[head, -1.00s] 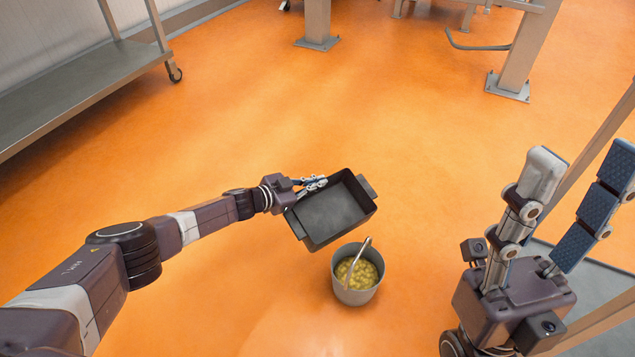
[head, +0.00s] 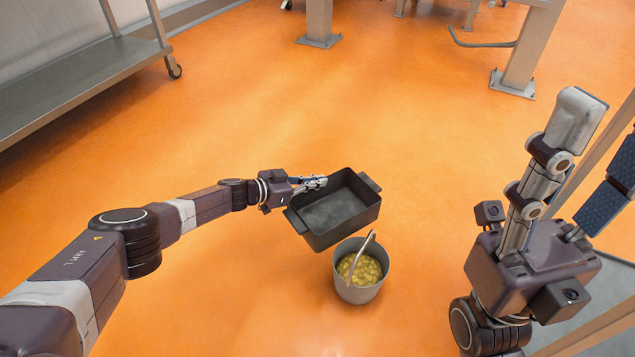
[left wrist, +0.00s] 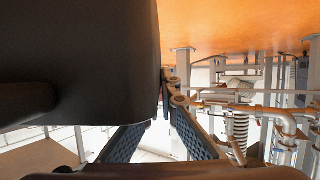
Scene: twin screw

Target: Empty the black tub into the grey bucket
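The black tub (head: 338,237) is held in the air just behind and above the grey bucket (head: 357,293). Its inside looks empty in the head view, and it is close to level. My left gripper (head: 318,183) is shut on the tub's left rim. The tub's dark side (left wrist: 80,70) fills the upper left of the left wrist view. The bucket stands upright on the floor with yellow pieces (head: 366,269) inside and its handle raised. My right gripper (head: 606,125) is at the right, fingers spread, holding nothing, well away from the bucket.
A metal shelf trolley (head: 80,80) stands at the far left. Metal posts (head: 520,60) with foot plates are at the back. A slanted metal rail (head: 600,160) runs at the right. The orange floor (head: 300,100) around the bucket is clear.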

